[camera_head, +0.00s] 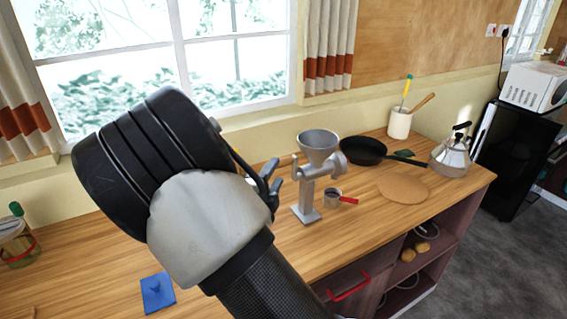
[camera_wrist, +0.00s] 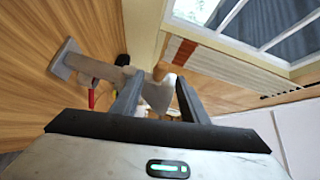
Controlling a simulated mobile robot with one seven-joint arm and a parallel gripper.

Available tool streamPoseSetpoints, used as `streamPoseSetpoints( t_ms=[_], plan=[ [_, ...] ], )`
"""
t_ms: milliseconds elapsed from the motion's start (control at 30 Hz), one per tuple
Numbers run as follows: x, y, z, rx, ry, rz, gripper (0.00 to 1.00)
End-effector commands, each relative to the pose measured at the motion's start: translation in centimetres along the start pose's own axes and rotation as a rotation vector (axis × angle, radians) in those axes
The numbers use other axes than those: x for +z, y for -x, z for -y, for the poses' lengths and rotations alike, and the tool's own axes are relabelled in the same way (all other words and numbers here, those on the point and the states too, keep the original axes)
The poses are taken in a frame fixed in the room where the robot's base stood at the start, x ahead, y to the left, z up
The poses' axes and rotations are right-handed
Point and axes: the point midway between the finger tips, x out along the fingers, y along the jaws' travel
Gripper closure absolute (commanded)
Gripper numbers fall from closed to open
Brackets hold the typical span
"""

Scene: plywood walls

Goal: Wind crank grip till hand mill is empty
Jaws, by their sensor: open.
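The grey metal hand mill (camera_head: 308,187) stands upright on the wooden counter, its funnel hopper (camera_head: 319,145) on top. Whether anything is inside the hopper cannot be told. A short grey part sticks out at the mill's left side; I cannot make out the crank grip clearly. My gripper (camera_head: 273,177) is open, just left of the mill. In the wrist view, my gripper (camera_wrist: 158,100) has its fingers apart, with the mill (camera_wrist: 100,69) showing tilted beyond and between them. A small cup (camera_head: 331,198) with a red handle stands at the mill's right foot.
A black frying pan (camera_head: 363,150), a round board (camera_head: 403,188), a kettle (camera_head: 451,158) and a utensil pot (camera_head: 400,124) stand to the right. A blue item (camera_head: 157,293) lies at front left, a jar (camera_head: 17,245) at far left. The window wall is behind.

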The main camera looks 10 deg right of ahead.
Motion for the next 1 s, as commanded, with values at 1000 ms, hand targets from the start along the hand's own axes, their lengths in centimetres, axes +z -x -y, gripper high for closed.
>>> streamPoseSetpoints(
  t_ms=[1000],
  plan=[
    [-0.1, -4.2, 0.0, 0.0, 0.0, -0.002, 0.6]
  ],
)
